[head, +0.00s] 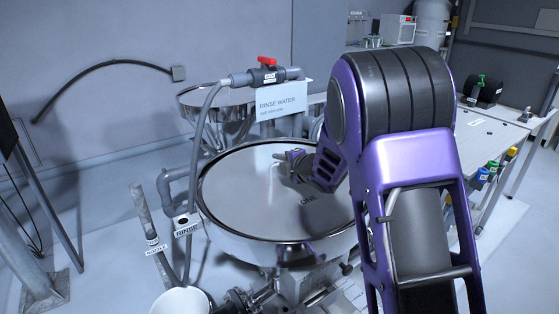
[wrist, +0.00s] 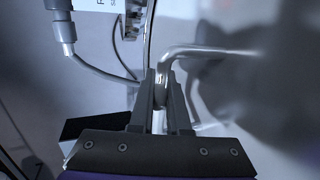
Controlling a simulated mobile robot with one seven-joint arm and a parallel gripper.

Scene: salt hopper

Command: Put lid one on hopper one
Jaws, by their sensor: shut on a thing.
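Lid one (head: 245,200), a round shiny disc lettered "ONE", lies across the mouth of hopper one (head: 235,245), a steel bowl. The lid looks level and roughly centred inside the rim; I cannot tell whether it rests fully on it. My gripper (head: 283,158) is above the lid, reaching in from the right. In the wrist view my gripper (wrist: 162,85) is shut on the bent metal handle (wrist: 215,50) of the lid. My arm hides the right edge of the lid and hopper.
A grey pipe with a red valve (head: 267,62) and a rinse water sign (head: 281,100) stand behind the hopper. A second steel bowl (head: 215,100) is behind it. A white bucket (head: 183,302) is at the front left. A bench (head: 485,140) stands at the right.

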